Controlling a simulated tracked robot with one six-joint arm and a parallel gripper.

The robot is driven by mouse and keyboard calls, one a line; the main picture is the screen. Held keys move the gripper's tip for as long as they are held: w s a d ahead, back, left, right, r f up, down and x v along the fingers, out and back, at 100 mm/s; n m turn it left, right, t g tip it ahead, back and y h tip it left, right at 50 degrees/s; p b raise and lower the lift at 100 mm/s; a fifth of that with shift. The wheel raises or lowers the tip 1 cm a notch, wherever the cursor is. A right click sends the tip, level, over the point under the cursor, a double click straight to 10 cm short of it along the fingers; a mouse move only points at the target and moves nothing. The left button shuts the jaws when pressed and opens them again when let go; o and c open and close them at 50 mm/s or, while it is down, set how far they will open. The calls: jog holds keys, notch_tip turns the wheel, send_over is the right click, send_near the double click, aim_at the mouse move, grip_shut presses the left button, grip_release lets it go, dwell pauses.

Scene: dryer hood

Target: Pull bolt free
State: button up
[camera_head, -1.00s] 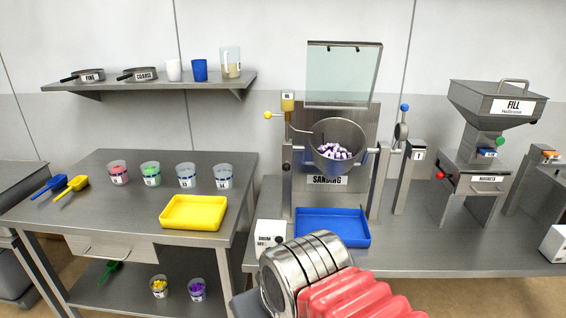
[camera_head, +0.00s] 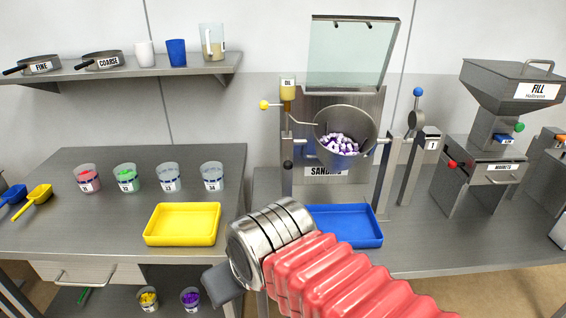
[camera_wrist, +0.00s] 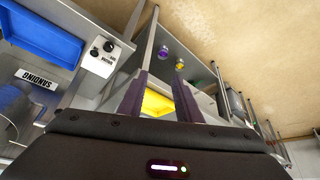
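The steel drum (camera_head: 362,118) of the sanding stand holds purple and white pieces. A black knob (camera_head: 287,165) sits on the stand's left post, below a yellow-knobbed lever (camera_head: 265,105). On the right a blue-knobbed lever (camera_head: 418,92) stands up. No part is marked as the bolt, and I cannot tell which one it is. My gripper (camera_wrist: 160,78) shows two fingers spread apart with nothing between them in the wrist view. It is in front of the bench, apart from the stand. In the head view my arm hides most of it.
A blue tray (camera_head: 345,228) lies below the drum, partly behind my arm. A yellow tray (camera_head: 181,224) and several cups stand on the left table (camera_head: 110,205). A switch box (camera_wrist: 108,55) is at the bench edge. A fill hopper (camera_head: 510,90) stands right.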

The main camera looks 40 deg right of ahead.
jog(key=shift+o, duration=0.5)
jog(key=shift+w, duration=0.1)
jog(key=shift+o, duration=0.7)
jog(key=shift+w+d, duration=0.1)
jog(key=shift+o, duration=0.3)
jog(key=w+d+f+m+t+h, duration=0.1)
jog(key=w+d+t, duration=0.1)
jog(key=w+d, duration=0.3)
jog(key=w, duration=0.4)
jog(key=shift+d+h, duration=0.2)
jog(key=shift+h, duration=0.1)
jog(key=w+d+f+t+h, duration=0.2)
jog(key=w+d+t, duration=0.1)
jog(key=w+d, duration=0.65)
jog(key=d+f+t+h, duration=0.1)
jog(key=d+t, duration=0.2)
jog(key=d, duration=0.4)
jog(key=w+d+f+m+t+h, duration=0.1)
jog(key=d+f+t+h, duration=0.1)
jog(key=d, duration=0.6)
jog(key=shift+w+d+t, duration=0.15)
jog(key=shift+w+t, duration=0.1)
jog(key=shift+t, duration=0.25)
jog(key=shift+w, duration=0.1)
